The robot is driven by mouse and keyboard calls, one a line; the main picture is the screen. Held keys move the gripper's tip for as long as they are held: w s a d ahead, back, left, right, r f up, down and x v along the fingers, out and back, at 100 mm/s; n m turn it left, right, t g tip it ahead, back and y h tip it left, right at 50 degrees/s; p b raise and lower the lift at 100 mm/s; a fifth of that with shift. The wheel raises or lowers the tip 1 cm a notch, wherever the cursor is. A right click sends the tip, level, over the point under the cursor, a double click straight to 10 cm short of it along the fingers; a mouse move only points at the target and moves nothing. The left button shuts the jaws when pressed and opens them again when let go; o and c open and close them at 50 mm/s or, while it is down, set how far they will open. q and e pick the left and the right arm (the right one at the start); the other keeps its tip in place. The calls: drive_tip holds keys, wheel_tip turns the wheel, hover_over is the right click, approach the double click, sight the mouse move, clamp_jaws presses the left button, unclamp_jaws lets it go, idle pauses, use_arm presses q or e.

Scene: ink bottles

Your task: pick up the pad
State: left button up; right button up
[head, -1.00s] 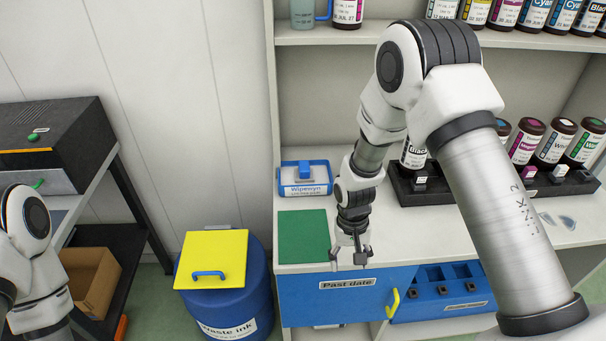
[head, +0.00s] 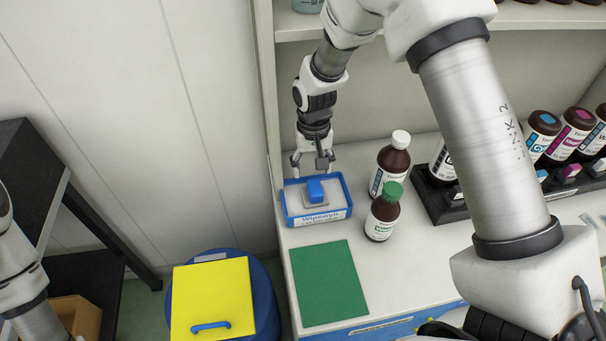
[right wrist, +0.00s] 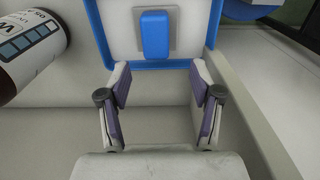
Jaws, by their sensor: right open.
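The pad, a grey plate with a blue block handle (head: 315,190), lies in the open blue tray labelled Wipewyn (head: 290,209). In the right wrist view the pad's handle (right wrist: 154,35) shows at the top, beyond the fingertips and roughly centred between them. My right gripper (head: 312,164) is open and empty, at the tray's back edge. In the wrist view the open jaws (right wrist: 160,88) point towards the tray's near rim (right wrist: 150,66). My left arm shows at the left edge, but its gripper is out of view.
A white-capped brown bottle (head: 391,163) and a green-capped one (head: 383,214) stand close to the right of the tray. A green mat (head: 328,283) lies in front. A yellow-lidded blue bin (head: 212,292) is at left. A shelf (head: 400,28) overhangs the counter.

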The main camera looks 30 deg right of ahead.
sight(315, 186)
drive_tip(key=shift+s+f+p, duration=0.65)
drive_tip(key=shift+s+f, duration=0.3)
drive_tip(key=shift+f, duration=0.25)
drive_tip(key=f, duration=0.2)
drive_tip(key=w+f+p, duration=0.1)
drive_tip(key=f, duration=0.1)
drive_tip(key=shift+d+f, duration=0.15)
drive_tip(key=shift+f, duration=0.2)
drive_tip(key=shift+s+r, duration=0.1)
drive_tip(key=shift+s, duration=0.05)
drive_tip(key=shift+s+r, duration=0.1)
drive_tip(key=c, duration=0.4)
use_arm(q)
drive_tip(key=r, duration=0.1)
drive_tip(key=s+r, duration=0.1)
drive_tip(key=shift+r, duration=0.3)
use_arm(e)
clamp_jaws()
